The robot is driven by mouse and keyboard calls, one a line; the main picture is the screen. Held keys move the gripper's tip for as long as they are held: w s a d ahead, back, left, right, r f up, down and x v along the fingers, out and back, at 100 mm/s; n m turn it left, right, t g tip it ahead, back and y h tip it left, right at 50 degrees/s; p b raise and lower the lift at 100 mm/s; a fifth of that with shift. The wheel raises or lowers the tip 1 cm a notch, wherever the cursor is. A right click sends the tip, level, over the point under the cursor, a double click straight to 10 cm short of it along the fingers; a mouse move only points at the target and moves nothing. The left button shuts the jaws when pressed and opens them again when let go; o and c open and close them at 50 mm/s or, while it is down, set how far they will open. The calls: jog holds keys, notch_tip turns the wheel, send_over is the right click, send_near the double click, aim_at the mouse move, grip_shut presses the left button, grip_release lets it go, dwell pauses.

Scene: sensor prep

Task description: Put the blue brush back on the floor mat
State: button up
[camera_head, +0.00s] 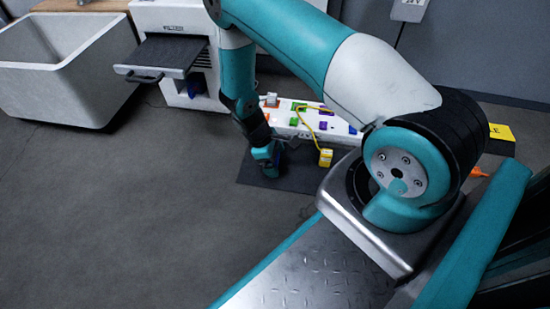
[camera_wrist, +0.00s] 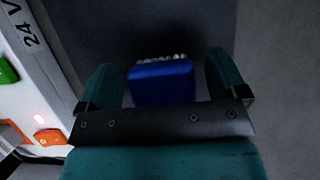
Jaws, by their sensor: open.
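The blue brush (camera_wrist: 162,84) shows in the wrist view, with its pale bristles pointing away from my gripper. It lies between the two spread fingers of my gripper (camera_wrist: 163,66), with a gap on each side. The fingers are open and do not appear to touch it. The dark floor mat (camera_wrist: 205,25) is beyond and around the brush; whether the brush rests on it I cannot tell for sure. In the head view my gripper (camera_head: 266,157) is low over the left part of the mat (camera_head: 300,179). The brush cannot be made out clearly there.
A white panel (camera_head: 284,114) with coloured blocks stands along the mat's back edge. A yellow connector (camera_head: 325,158) hangs from its cable. A grey machine tray (camera_head: 165,55) juts out at back left, beside a large white bin (camera_head: 60,85). The floor at left front is clear.

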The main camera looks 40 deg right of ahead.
jog(key=w+a+r+t+y+p, duration=0.1)
jog(key=a+r+p, duration=0.25)
jog(key=r, duration=0.75)
jog(key=w+a+r+m+y+p, duration=0.15)
jog(key=a+r, duration=0.35)
jog(key=r, duration=0.6)
jog(key=w+a+r+n+t+y+p, duration=0.1)
jog(key=a+r+p, duration=0.35)
jog(key=r, duration=0.75)
jog(key=s+a+r+y, duration=0.1)
jog(key=s+a+r, duration=0.2)
jog(key=s+r, duration=0.5)
jog(key=s+a+r+t+y, duration=0.1)
jog(key=s+a+r, duration=0.3)
jog(key=s+r, duration=0.4)
jog(key=s+y+b, duration=0.1)
jog(key=s, duration=0.2)
jog(key=shift+a+r+t, duration=0.2)
jog(key=shift+r+t, duration=0.1)
jog(key=shift+r, duration=0.05)
jog(key=shift+w+y, duration=0.1)
jog(key=shift+y, duration=0.15)
